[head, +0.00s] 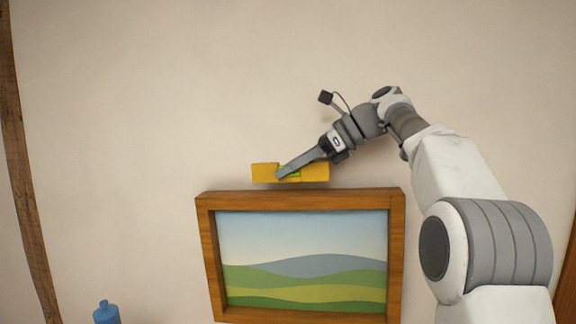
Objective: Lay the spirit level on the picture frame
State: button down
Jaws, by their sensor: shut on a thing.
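The picture frame (211,262) is brown wood around a painting of green hills under a pale sky. It hangs on the wall, and its top edge tilts slightly, the right end a little higher. My arm reaches in from the right.
A blue bottle-like object (106,314) stands at the lower left, cut off by the picture's bottom edge. A dark wooden post (28,170) runs down the left side. The wall (180,90) above and left of the frame is bare.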

aim_at(292, 196)
jog(key=shift+w+d+f, duration=0.15)
jog(key=shift+w+f, duration=0.15)
jog(key=shift+w, duration=0.3)
jog(key=shift+w+f, duration=0.1)
jog(key=shift+f, duration=0.2)
jog(key=shift+d+f+b, duration=0.1)
jog(key=shift+f+b, duration=0.75)
jog(key=shift+f, duration=0.15)
jog(key=c, duration=0.6)
grip_release()
jog(key=p+v, duration=0.1)
jog(key=v, duration=0.8)
jog(key=shift+d+r+p, duration=0.15)
jog(key=shift+d+p, duration=0.2)
jog(key=shift+d+r, duration=0.4)
jog(key=shift+d, duration=0.05)
jog(key=shift+s+d+r, duration=0.2)
jog(key=shift+s+d, duration=0.05)
jog(key=shift+d, duration=0.2)
